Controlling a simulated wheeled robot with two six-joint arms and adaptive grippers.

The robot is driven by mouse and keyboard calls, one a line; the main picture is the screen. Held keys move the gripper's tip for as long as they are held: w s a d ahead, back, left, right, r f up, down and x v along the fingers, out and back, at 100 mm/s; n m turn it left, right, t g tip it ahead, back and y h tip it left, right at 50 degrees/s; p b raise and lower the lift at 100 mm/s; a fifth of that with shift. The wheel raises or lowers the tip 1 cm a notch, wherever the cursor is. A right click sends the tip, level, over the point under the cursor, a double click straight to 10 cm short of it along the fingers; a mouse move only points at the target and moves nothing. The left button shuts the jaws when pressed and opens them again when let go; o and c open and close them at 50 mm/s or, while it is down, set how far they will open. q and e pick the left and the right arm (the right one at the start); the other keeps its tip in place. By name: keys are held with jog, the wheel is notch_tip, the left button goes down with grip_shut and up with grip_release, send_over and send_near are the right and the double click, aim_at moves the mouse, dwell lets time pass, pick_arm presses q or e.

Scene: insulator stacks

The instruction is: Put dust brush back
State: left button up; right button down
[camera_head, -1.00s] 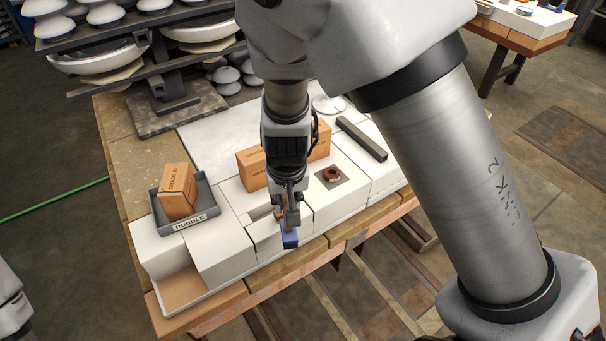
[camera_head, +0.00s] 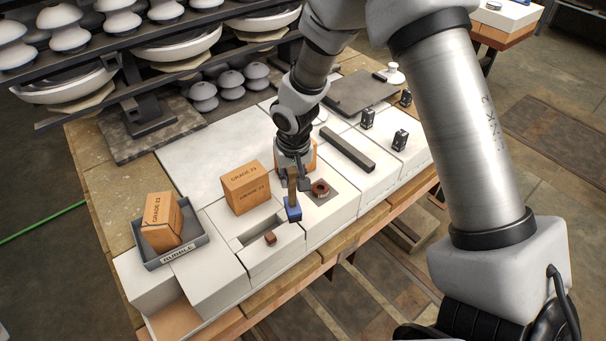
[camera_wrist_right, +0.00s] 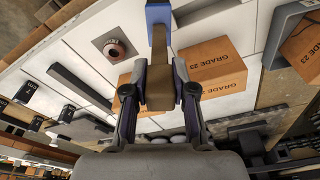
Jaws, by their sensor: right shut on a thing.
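The dust brush has a blue head (camera_head: 293,211) and a brown handle (camera_head: 292,188). My right gripper (camera_head: 297,181) is shut on the handle, with the blue head hanging down above the white blocks. In the right wrist view, the handle (camera_wrist_right: 160,68) lies between the two fingers and the blue head (camera_wrist_right: 158,14) is at the top edge. A white block with a long recess (camera_head: 250,236) is just left of and below the brush. A small brown piece (camera_head: 270,238) sits at the recess. My left gripper is not in view.
A grade-marked orange box (camera_head: 246,188) stands left of the brush. A dark plate with a copper-coloured ring (camera_head: 320,188) is close on its right. A rubble tray (camera_head: 196,242) holds another box. A dark bar (camera_head: 347,150) and small black items (camera_head: 400,140) lie further right.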

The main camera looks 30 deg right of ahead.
jog(key=w+d+f+p, duration=0.1)
jog(key=w+d+f, duration=0.1)
jog(key=d+f, duration=0.2)
jog(key=shift+d+p, duration=0.35)
jog(key=shift+d, duration=0.15)
jog(key=c, duration=0.9)
grip_release()
jog(key=shift+c, duration=0.2)
jog(key=shift+w+f, duration=0.1)
